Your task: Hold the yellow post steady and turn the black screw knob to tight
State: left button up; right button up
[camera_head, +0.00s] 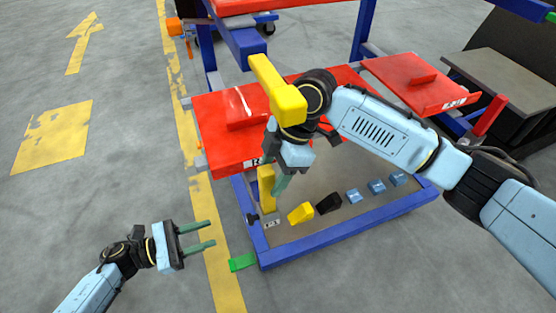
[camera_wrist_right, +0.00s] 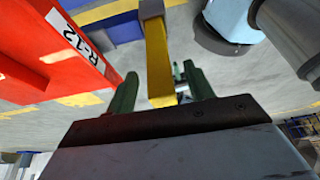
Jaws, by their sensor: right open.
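The yellow post (camera_head: 267,190) stands at the front left corner of the blue cart frame, partly hidden behind my right gripper. A small dark knob (camera_head: 252,219) shows low beside it; its tightness cannot be told. My right gripper (camera_head: 276,160) is open just above and in front of the post. In the right wrist view, a yellow bar (camera_wrist_right: 158,62) lies between the open green fingers (camera_wrist_right: 160,88), apart from both; whether it is level with the tips is unclear. My left gripper (camera_head: 213,233) is open and empty over the floor, left of the cart.
A yellow bracket (camera_head: 278,88) juts out near my right wrist. Red shelves (camera_head: 215,120) stand behind. A yellow block (camera_head: 301,213), a black block (camera_head: 328,203) and several blue blocks (camera_head: 377,186) line the tray. A green tab (camera_head: 243,262) sticks out at the corner. Floor at left is clear.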

aim_at(261, 196)
jog(key=shift+x, duration=1.9)
